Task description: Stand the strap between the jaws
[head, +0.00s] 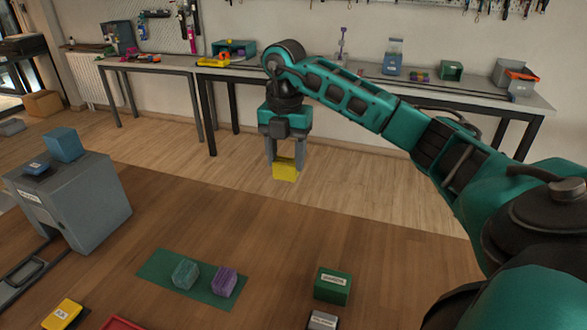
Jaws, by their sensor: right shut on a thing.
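My right gripper (284,158) is shut on a yellow block-like piece (286,172). It holds the piece below its fingers, and in this view the piece appears against the wood floor beyond the table. I cannot tell whether this piece is the strap. A grey box-like unit (85,205) stands at the left, with a larger blue block (63,145) and a smaller dark blue labelled piece (36,169) on top. A gap shows between these two, but I cannot tell if they are the jaws. My left gripper is out of view.
A green mat (160,267) carries a grey-green block (185,274) and a purple block (224,282). A green labelled box (332,287), a grey labelled block (322,321) and a yellow labelled block (62,313) are near the front. The brown tabletop (270,235) is clear behind the mat.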

